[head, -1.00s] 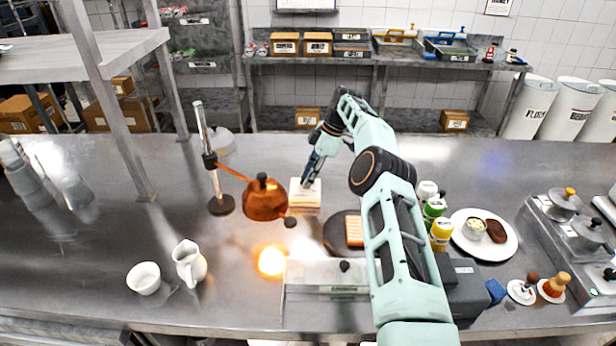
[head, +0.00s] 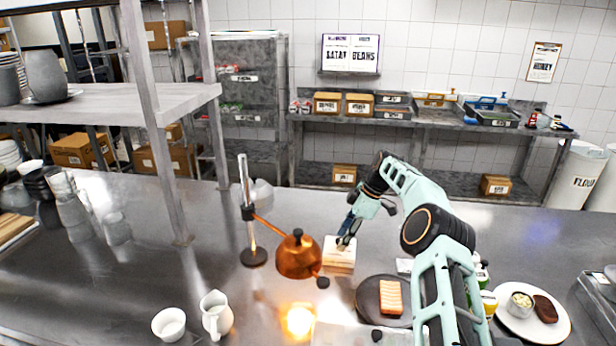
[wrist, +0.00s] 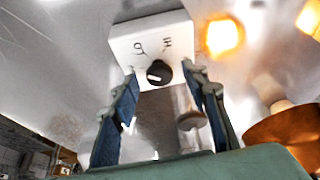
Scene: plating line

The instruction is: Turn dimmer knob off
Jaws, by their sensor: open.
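The dimmer is a pale box (wrist: 150,42) with a black round knob (wrist: 159,73) and LO and HI marks, upside down in the wrist view. The knob has a white mark towards its lower left. In the head view the box (head: 339,262) stands on the steel counter right of the copper heat lamp (head: 298,258); its knob cannot be made out there. My gripper (wrist: 161,78) is open, with one finger on each side of the knob. It shows just above the box in the head view (head: 344,242). Whether the fingers touch the knob is unclear.
The lamp's metal stand (head: 247,215) rises left of the box, and a bright glow (head: 300,320) lies on the counter in front. A dark plate (head: 365,300) with salmon is to the right. A white pitcher (head: 216,315) and cup (head: 169,324) stand front left.

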